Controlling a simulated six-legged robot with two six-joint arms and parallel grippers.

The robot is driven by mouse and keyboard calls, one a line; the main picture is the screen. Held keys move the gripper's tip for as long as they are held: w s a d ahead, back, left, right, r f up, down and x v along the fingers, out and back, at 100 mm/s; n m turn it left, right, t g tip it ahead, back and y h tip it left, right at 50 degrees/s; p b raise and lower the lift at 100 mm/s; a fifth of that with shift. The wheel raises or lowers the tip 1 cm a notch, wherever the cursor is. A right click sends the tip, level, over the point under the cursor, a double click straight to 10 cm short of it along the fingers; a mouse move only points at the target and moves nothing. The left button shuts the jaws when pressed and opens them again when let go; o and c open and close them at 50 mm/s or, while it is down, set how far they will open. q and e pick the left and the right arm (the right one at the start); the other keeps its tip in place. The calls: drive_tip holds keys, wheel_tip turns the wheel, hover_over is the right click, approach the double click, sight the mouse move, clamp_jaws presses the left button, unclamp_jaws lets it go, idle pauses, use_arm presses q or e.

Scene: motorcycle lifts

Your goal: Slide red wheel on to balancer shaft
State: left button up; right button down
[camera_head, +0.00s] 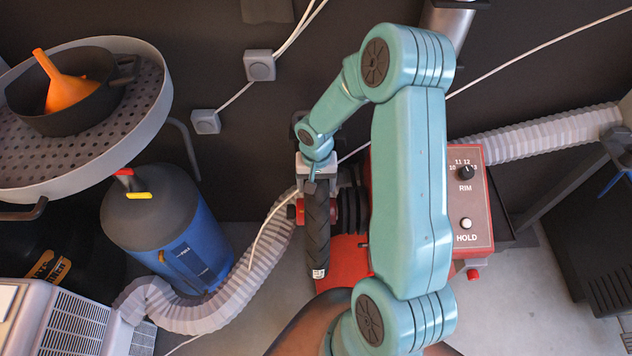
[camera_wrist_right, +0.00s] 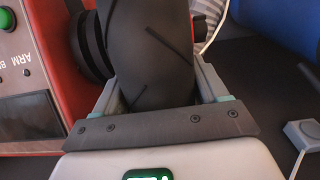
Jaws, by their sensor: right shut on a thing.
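The red wheel carries a black tyre (camera_head: 317,232), seen nearly edge-on in the head view. Some red (camera_head: 299,208) shows at the tyre's left side. My right gripper (camera_head: 317,188) is shut on the tyre from its far upper edge. In the right wrist view the gripper's fingers (camera_wrist_right: 158,88) lie on both sides of the tyre (camera_wrist_right: 155,45). The red balancer (camera_head: 345,258) stands just right of the wheel, with its black ribbed flange (camera_head: 350,210) close beside the tyre. The shaft is hidden, so I cannot tell whether the wheel is around it. My left gripper is out of view.
A control panel (camera_head: 466,205) with a RIM knob tops the balancer. A grey hose (camera_head: 245,265) passes left of the wheel, near a blue canister (camera_head: 180,240). A round drain tray (camera_head: 145,110) with a black pan and orange funnel stands far left.

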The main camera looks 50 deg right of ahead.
drive_tip(key=shift+s+d+r, duration=0.15)
drive_tip(key=shift+s+d, duration=0.1)
drive_tip(key=shift+d, duration=0.05)
idle(0.6)
unclamp_jaws()
drive_tip(key=shift+s+a, duration=0.1)
drive_tip(key=shift+s, duration=0.1)
drive_tip(key=shift+w+r, duration=0.1)
drive_tip(key=shift+r, duration=0.05)
wheel_tip(320, 180, up, 16)
drive_tip(key=b, duration=0.1)
drive_tip(key=shift+s, duration=0.2)
